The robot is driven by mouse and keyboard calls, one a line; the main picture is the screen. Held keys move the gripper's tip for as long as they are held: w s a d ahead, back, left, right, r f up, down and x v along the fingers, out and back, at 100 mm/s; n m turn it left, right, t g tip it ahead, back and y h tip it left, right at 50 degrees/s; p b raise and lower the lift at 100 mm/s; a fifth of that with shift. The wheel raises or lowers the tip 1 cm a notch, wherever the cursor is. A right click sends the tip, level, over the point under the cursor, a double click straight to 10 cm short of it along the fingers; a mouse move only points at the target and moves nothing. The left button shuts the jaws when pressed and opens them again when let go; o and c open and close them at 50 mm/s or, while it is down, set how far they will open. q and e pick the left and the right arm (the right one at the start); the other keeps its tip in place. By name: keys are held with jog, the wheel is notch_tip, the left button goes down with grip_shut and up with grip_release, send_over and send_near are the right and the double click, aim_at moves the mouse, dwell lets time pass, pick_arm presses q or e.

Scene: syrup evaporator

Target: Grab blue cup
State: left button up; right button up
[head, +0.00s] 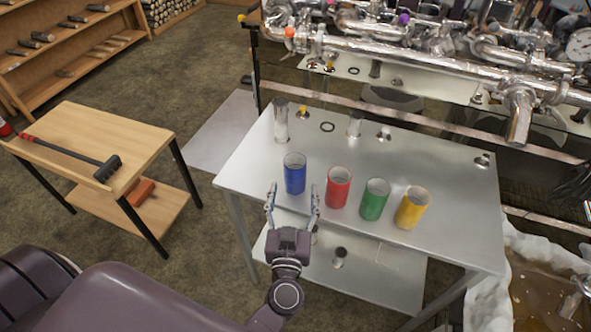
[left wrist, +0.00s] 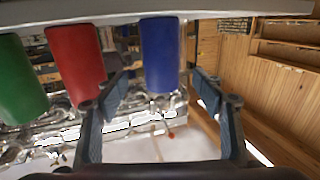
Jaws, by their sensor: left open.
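The blue cup (head: 295,175) stands upright on the metal table (head: 455,190), at the left end of a row of coloured cups. My left gripper (head: 292,190) is open in front of it, with its two fingers pointing at the cup. In the left wrist view the picture is turned over, and the blue cup (left wrist: 160,55) shows between and beyond the open fingers (left wrist: 160,85). The fingers do not appear closed on it. Whether a finger touches the cup cannot be told. My right gripper is not in view.
The red cup (head: 339,187) stands close to the right of the blue one, then the green cup (head: 374,199) and the yellow cup (head: 411,207). Metal fittings stand behind the cups. A wooden table (head: 115,140) with a brush is at the left. Shiny pipes (head: 420,60) run along the back.

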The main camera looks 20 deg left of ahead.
aim_at(294, 176)
pick_arm(q)
jog(key=shift+w+a+r, duration=0.25)
jog(key=shift+a+r, duration=0.05)
jog(key=shift+r, duration=0.15)
jog(key=shift+w+a, duration=0.2)
jog(key=shift+w, duration=0.1)
jog(key=shift+b+x, duration=0.35)
jog(key=shift+x, duration=0.5)
jog(key=x, duration=0.1)
jog(key=b+x, duration=0.1)
jog(key=x, duration=0.2)
jog(key=shift+w+d+r+b, duration=0.1)
jog(key=shift+w+r+b, duration=0.15)
jog(key=shift+w+b, duration=0.05)
jog(key=shift+w, duration=0.2)
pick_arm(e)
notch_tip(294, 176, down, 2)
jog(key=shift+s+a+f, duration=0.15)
pick_arm(q)
jog(key=shift+c, duration=0.6)
jog(key=c, duration=1.2)
jog(key=shift+o, duration=0.2)
jog(key=shift+r, duration=0.1)
